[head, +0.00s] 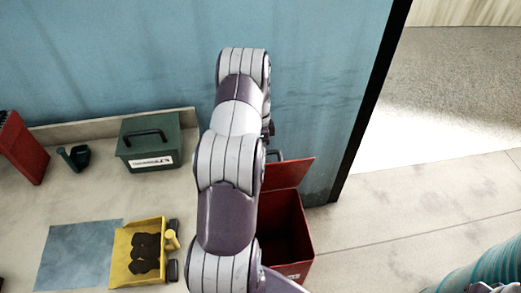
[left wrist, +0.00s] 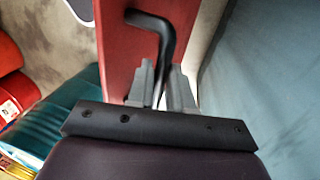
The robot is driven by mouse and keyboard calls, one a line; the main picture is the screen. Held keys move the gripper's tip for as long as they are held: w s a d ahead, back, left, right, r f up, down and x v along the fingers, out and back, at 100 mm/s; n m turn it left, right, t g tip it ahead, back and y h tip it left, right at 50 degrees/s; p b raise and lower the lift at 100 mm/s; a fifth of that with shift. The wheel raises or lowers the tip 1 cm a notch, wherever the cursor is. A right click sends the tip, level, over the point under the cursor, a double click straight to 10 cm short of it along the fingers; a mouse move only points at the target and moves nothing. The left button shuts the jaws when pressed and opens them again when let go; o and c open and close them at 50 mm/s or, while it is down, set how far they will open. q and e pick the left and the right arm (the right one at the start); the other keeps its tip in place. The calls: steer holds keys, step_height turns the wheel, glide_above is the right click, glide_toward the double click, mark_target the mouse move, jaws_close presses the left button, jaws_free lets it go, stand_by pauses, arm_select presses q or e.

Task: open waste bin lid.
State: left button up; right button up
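The red waste bin (head: 304,222) stands on the floor just right of my left arm in the head view; its dark inside shows. Its red lid (head: 293,172) is raised at the far side, tilted up toward the blue wall. A dark bent handle (left wrist: 160,25) is on the lid (left wrist: 115,50) in the left wrist view. My left gripper (left wrist: 163,88) has its two grey fingers on either side of the handle, closed on it. In the head view my arm hides this gripper and the bin's left side. My right gripper is not seen.
Left of the arm, a bench holds a green toolbox (head: 150,145), a yellow tray (head: 142,255) with dark contents, a blue-grey mat (head: 75,255) and a red container (head: 22,148). A teal drum (head: 490,268) stands at lower right. Floor between bin and drum is clear.

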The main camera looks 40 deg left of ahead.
arm_select(q)
steer(key=shift+o, duration=1.2)
steer(key=shift+f, duration=0.2)
step_height(320, 180, up, 12)
steer(key=w+a+p, duration=0.2)
steer(key=p, duration=0.9)
steer(key=shift+a+r, duration=0.15)
steer(key=shift+a, duration=0.15)
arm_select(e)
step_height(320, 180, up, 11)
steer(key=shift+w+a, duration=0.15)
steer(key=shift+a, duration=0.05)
